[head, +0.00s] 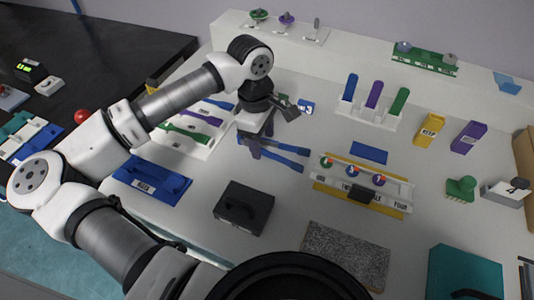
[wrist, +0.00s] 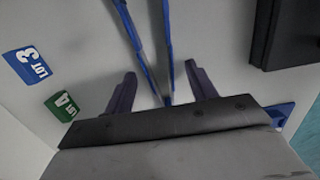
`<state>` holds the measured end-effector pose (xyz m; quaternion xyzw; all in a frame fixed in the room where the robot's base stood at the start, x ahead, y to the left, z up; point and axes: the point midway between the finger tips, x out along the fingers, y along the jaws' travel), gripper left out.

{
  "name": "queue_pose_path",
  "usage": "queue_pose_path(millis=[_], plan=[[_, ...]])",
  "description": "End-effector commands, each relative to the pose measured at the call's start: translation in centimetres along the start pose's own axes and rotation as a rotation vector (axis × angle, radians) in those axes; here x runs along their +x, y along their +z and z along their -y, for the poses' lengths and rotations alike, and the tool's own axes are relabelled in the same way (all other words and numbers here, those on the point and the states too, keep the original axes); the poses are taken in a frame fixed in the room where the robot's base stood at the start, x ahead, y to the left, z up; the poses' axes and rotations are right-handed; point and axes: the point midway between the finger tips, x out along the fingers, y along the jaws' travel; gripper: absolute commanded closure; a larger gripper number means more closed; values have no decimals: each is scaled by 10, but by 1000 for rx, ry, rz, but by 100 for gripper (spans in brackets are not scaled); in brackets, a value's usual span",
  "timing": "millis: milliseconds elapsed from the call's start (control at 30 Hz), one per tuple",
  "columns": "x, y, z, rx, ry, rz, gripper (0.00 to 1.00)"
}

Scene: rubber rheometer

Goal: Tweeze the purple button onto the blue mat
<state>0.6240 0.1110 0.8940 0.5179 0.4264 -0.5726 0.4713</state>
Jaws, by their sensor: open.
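Blue tweezers (head: 285,157) lie on the pale table with their long arms spread. My gripper (head: 258,145) is over their left end, pointing down. In the wrist view my gripper (wrist: 161,75) is open, with its two purple fingers on either side of the blue tweezer arms (wrist: 168,50). I cannot tell whether either finger touches them. A small blue mat (head: 369,153) lies to the right, behind a white labelled holder (head: 397,191) with several small round multicoloured pieces. I cannot make out for sure which piece is the purple button.
A black box (head: 244,208) stands in front of the tweezers and also shows in the wrist view (wrist: 290,35). A blue tray (head: 152,182) is at the left. A speckled plate (head: 345,252) lies in front. Blue and green lot tags lie left in the wrist view.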

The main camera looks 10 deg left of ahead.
Motion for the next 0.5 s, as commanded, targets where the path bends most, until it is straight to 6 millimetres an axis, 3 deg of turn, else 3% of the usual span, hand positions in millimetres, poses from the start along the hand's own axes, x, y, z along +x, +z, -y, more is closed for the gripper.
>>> queue_pose_path(millis=[100, 467, 500], plan=[[12, 0, 0, 0, 0, 0, 44], [12, 0, 0, 0, 0, 0, 44], [12, 0, 0, 0, 0, 0, 48]])
